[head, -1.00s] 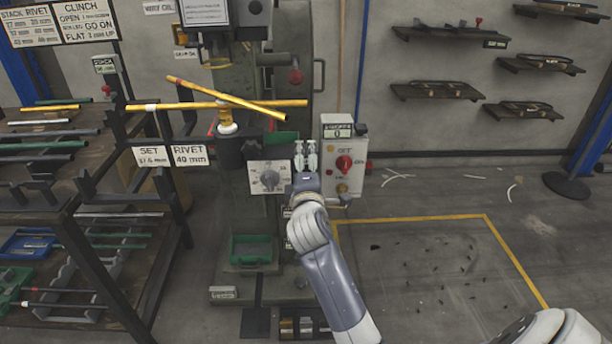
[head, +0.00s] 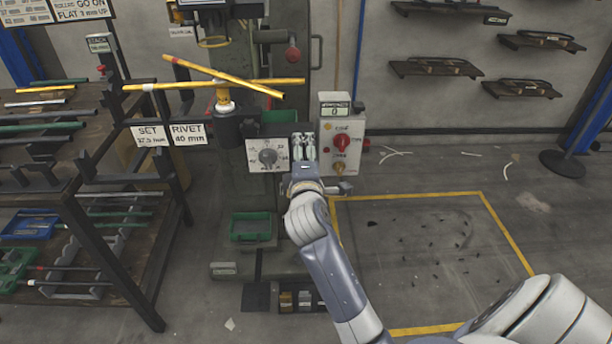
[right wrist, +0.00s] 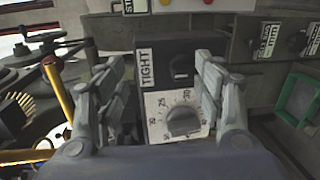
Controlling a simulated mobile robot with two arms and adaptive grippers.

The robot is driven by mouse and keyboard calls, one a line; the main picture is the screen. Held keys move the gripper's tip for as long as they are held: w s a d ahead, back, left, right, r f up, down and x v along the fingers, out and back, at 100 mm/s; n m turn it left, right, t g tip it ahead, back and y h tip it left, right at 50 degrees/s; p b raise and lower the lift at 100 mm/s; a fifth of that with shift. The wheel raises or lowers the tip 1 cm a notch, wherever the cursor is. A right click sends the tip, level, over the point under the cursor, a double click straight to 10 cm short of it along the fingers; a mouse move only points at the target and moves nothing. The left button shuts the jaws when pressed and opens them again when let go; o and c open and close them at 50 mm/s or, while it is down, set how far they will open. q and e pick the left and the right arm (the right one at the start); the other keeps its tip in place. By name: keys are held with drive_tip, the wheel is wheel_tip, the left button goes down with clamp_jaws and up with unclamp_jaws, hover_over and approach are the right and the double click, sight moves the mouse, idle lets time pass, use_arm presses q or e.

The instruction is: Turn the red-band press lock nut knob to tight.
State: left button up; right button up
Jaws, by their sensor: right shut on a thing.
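The press stands in the middle of the head view, with a white dial plate (head: 257,150) on its front. In the right wrist view a grey numbered dial (right wrist: 183,121) sits beside a small dark lock nut knob (right wrist: 182,71). A TIGHT label (right wrist: 147,68) is next to that knob. My right gripper (head: 304,147) is just right of the dial plate. In the right wrist view its fingers (right wrist: 162,80) stand on either side of the knob's plate. It is shut on the knob, though the contact itself is hard to see. My left gripper is out of view.
A control box (head: 328,160) with a red switch stands right beside my right gripper. Yellow bars (head: 225,82) cross the press at the upper left. A rack (head: 60,170) of rods fills the left side. Open floor (head: 430,260) lies to the right.

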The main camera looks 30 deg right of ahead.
wheel_tip(320, 180, up, 3)
drive_tip(key=s+a, duration=0.2)
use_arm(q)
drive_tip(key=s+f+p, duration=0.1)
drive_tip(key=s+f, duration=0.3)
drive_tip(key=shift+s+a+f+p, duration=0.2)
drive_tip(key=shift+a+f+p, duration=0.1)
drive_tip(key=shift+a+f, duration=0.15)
use_arm(e)
approach(304, 153)
drive_tip(key=s+a+r, duration=0.2)
drive_tip(key=s, duration=0.1)
drive_tip(key=shift+s, duration=0.1)
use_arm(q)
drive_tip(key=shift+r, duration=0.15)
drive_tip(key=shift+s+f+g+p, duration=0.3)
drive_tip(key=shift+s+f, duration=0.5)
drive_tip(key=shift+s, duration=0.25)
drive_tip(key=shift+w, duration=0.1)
